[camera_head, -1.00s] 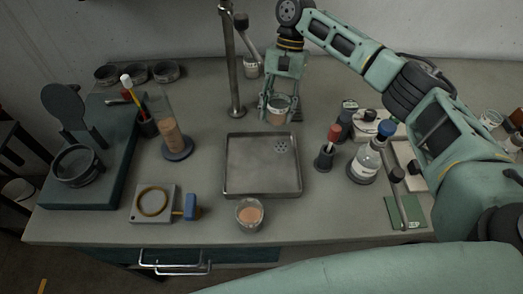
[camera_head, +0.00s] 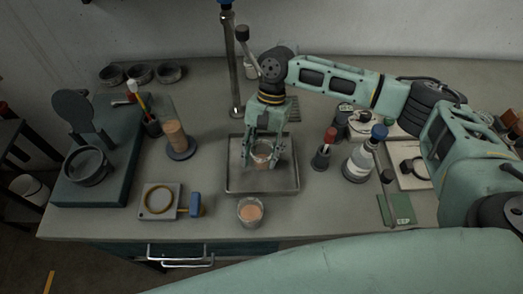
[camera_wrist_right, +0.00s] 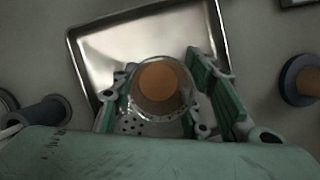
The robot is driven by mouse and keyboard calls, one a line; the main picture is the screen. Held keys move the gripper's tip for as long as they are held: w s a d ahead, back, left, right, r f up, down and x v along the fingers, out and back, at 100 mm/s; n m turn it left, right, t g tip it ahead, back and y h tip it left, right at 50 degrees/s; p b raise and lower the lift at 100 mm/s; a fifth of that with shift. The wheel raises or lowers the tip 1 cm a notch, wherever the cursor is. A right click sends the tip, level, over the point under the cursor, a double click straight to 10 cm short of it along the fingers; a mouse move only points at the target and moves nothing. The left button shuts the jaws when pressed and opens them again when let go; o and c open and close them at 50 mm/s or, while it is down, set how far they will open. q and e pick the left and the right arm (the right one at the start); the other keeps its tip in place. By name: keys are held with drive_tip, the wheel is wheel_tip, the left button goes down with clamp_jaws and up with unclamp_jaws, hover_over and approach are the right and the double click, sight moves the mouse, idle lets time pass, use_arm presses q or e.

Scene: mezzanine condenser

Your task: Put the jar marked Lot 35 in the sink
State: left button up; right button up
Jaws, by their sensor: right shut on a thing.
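My right gripper (camera_head: 262,158) is shut on a clear jar (camera_head: 262,149) with orange-brown contents. The held jar looks upright and is over the back-middle part of the sink. In the right wrist view the jar (camera_wrist_right: 158,88) sits between the fingers, with the sink (camera_wrist_right: 108,52) below. I cannot tell whether it touches the sink floor. The sink (camera_head: 283,182) is a shallow square metal basin with drain holes, otherwise empty. No lot marking is readable. My left gripper is not in view.
A similar open jar (camera_head: 250,211) stands just in front of the sink. A tall metal post (camera_head: 232,70) rises behind it. A red-capped bottle (camera_head: 324,152) and a blue-capped bottle (camera_head: 361,162) stand to the right. A ring plate (camera_head: 159,201) lies to the left.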

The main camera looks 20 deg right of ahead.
drive_tip(key=o, duration=1.3)
drive_tip(key=shift+f, duration=0.15)
drive_tip(key=shift+w+r, duration=0.1)
drive_tip(key=shift+r, duration=0.1)
drive_tip(key=b+v, duration=0.1)
drive_tip(key=v, duration=0.6)
drive_tip(key=shift+r+b, duration=0.2)
drive_tip(key=shift+b, duration=0.1)
